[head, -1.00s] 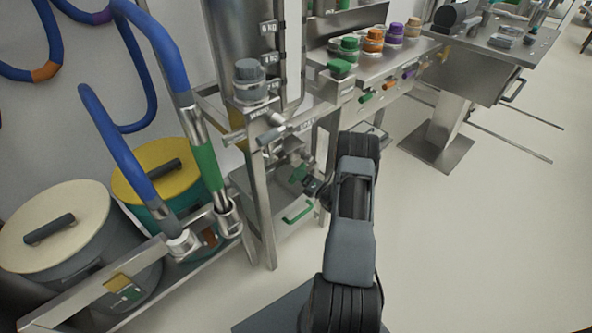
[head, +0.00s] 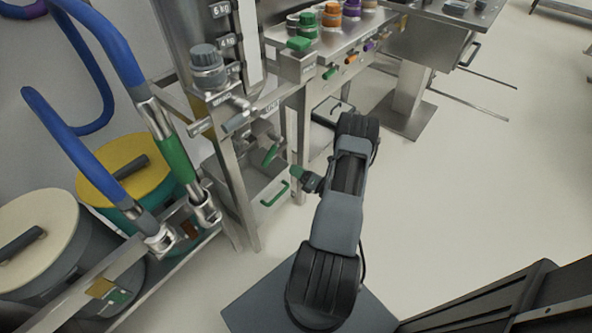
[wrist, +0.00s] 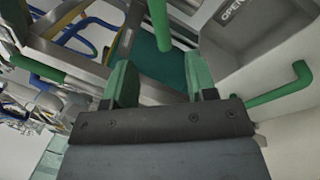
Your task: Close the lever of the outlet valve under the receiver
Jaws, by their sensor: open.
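The steel receiver (head: 205,30) stands upright at the upper left of the head view. Under it is the outlet valve, whose green lever (head: 269,155) slants downward. My gripper (head: 298,172) is just right of and below the lever, apart from it in the picture. In the wrist view my gripper (wrist: 161,80) is open, with two green fingers and nothing between them. A green bar, seemingly the lever (wrist: 158,22), hangs beyond the fingertips, lined up with the gap. The valve body is not clear in the wrist view.
Below the valve is a steel bin with a green handle (head: 275,194), also in the wrist view (wrist: 283,88). A yellow-lidded drum (head: 125,168) and blue hoses (head: 60,130) are at left. A bench with coloured jars (head: 331,18) is behind. Floor at right is clear.

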